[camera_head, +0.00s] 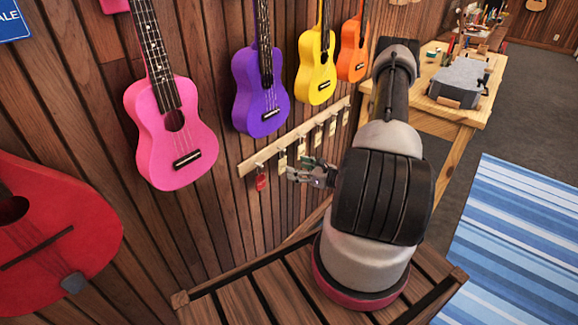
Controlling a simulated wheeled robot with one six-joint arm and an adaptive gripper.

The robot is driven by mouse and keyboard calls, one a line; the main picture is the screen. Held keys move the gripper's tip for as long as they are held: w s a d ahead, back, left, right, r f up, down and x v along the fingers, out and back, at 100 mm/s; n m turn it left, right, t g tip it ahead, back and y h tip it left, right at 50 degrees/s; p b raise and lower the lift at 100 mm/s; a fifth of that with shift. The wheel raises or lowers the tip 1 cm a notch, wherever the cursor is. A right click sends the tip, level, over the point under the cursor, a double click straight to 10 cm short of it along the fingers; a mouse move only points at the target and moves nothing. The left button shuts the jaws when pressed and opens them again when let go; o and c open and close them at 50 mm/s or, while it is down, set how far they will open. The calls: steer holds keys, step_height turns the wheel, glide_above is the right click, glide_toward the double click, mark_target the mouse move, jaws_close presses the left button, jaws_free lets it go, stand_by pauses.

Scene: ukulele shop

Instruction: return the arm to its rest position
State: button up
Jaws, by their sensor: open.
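My gripper (313,174) is at the end of my arm, in front of the wood-panelled wall and just right of a red tag on the key rack. Its fingers point left toward the wall. The jaws are open and I see nothing between them. My arm rises from its base and folds over, and its upper links hide part of the view behind. The red tag (261,182) hangs at the left end of the wooden key rack (296,133), apart from the gripper.
Pink (171,125), purple (260,90), yellow (315,67) and orange (352,60) ukuleles hang on the wall. A red instrument (55,245) is at the lower left. A wooden workbench (440,117) stands behind my arm. A blue striped rug (520,235) lies on the floor at right.

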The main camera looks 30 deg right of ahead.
steer(key=s+a+r+n+g+y, duration=0.1)
steer(key=s+a+n+g+y, duration=0.15)
steer(key=s, duration=0.45)
steer(key=s+a+r+n+g+y, duration=0.1)
steer(key=s+a+r+y, duration=0.15)
steer(key=s, duration=0.35)
steer(key=s+a+r+n+g+y, duration=0.1)
steer(key=s+a+r+n+g, duration=0.2)
steer(key=s+r+n+g, duration=0.8)
steer(key=s+d+r+n+g+h, duration=0.2)
steer(key=d+r+n+h, duration=0.2)
steer(key=r+n+h, duration=0.7)
steer(key=a+r+n+t, duration=0.2)
steer(key=r+n+t, duration=0.1)
steer(key=r, duration=0.4)
steer(key=a+r+n+t, duration=0.3)
steer(key=r, duration=0.5)
steer(key=shift+w+r, duration=0.15)
steer(key=shift+r, duration=0.05)
